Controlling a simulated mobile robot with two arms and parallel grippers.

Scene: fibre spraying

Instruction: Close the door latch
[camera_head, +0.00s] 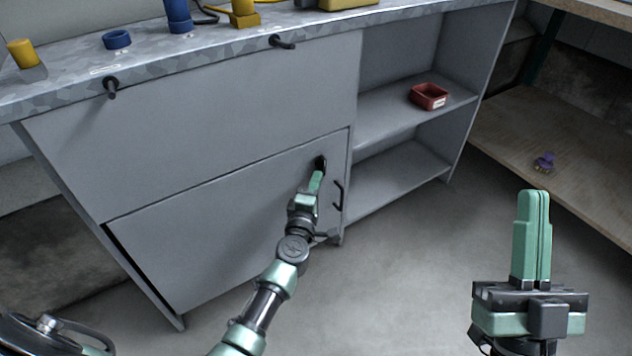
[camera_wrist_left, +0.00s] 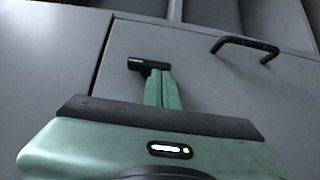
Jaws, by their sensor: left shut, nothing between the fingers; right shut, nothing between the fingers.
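The lower door (camera_head: 220,215) of the grey cabinet looks closed in its frame, and its face also fills much of the left wrist view (camera_wrist_left: 215,85). A small black latch (camera_head: 321,160) sits near the door's top right corner. In the left wrist view the latch (camera_wrist_left: 148,65) is a short dark bar pointing toward the door seam, its end apparently short of it. My left gripper (camera_head: 318,173) is shut and empty, its fingertips at the latch and partly covering it; I cannot tell whether they touch. My right gripper (camera_head: 536,194) is shut and empty, over the floor at right.
A black door handle (camera_head: 338,195) stands out just right of my left gripper. Open shelves beside the door hold a red bin (camera_head: 429,96). The metal worktop (camera_head: 215,50) above carries blue and yellow parts. A purple item (camera_head: 544,162) lies on a low wooden shelf at right.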

